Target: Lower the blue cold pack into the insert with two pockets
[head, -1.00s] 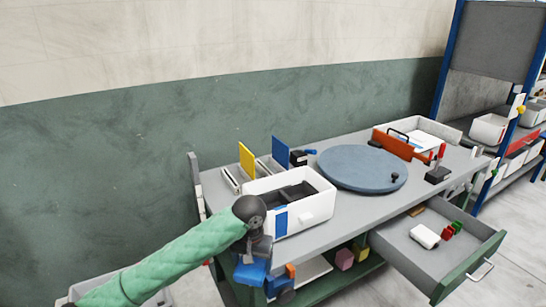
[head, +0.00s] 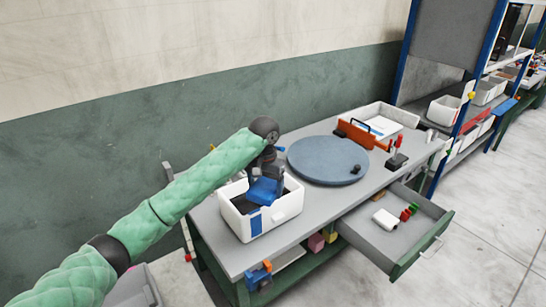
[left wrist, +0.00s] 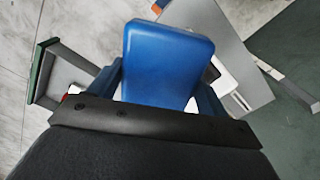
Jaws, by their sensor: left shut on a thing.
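The blue cold pack (head: 264,190) is in my left gripper (head: 268,172), over the white box (head: 285,211) on the workbench. In the left wrist view the cold pack (left wrist: 167,65) fills the middle, between the two fingers. The dark insert (head: 237,195) shows inside the white box, partly hidden by the pack and gripper, so its two pockets cannot be made out. I cannot tell whether the pack touches the insert. My right gripper is not in view.
A round blue-grey disc (head: 327,161) lies on the workbench (head: 226,245) just behind and right of the box. An orange tool carrier (head: 353,134) and a white tray (head: 392,113) stand farther back. An open drawer (head: 378,239) juts out at the front right.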

